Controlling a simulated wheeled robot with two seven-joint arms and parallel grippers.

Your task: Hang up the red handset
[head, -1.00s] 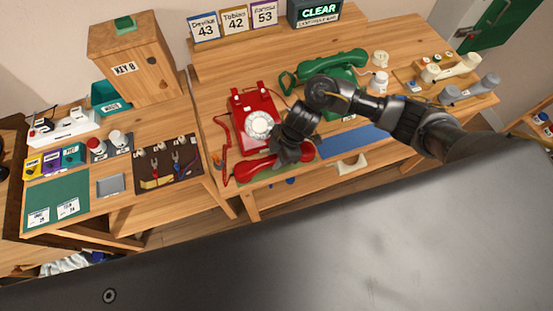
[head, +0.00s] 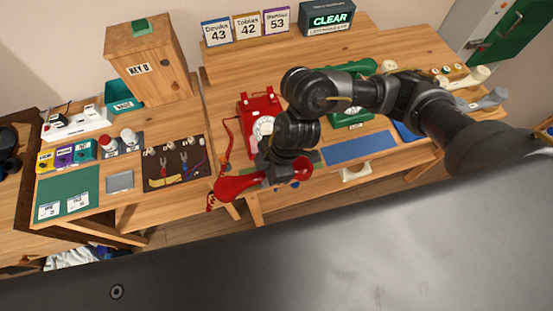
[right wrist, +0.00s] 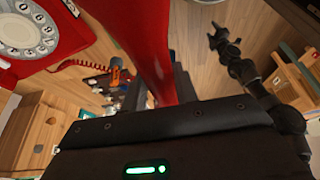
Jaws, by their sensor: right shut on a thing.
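The red handset (head: 232,188) is in my right gripper (head: 277,174), which is shut around its middle. It is held over the table's front edge, in front of the red dial phone (head: 259,118). The phone's cradle at the top looks empty, and its white dial faces up. A coiled red cord (head: 226,147) hangs at the phone's left. In the right wrist view, the handset (right wrist: 147,42) runs up between the fingers, and the phone (right wrist: 42,38) is at upper left. My left gripper (right wrist: 220,40) shows small there; its opening is unclear.
A green phone (head: 350,108) stands just right of the red one, partly behind my arm. A blue mat (head: 360,147) lies bare at the front. Name cards and a CLEAR sign (head: 328,19) stand at the back. A side table with tools is at left.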

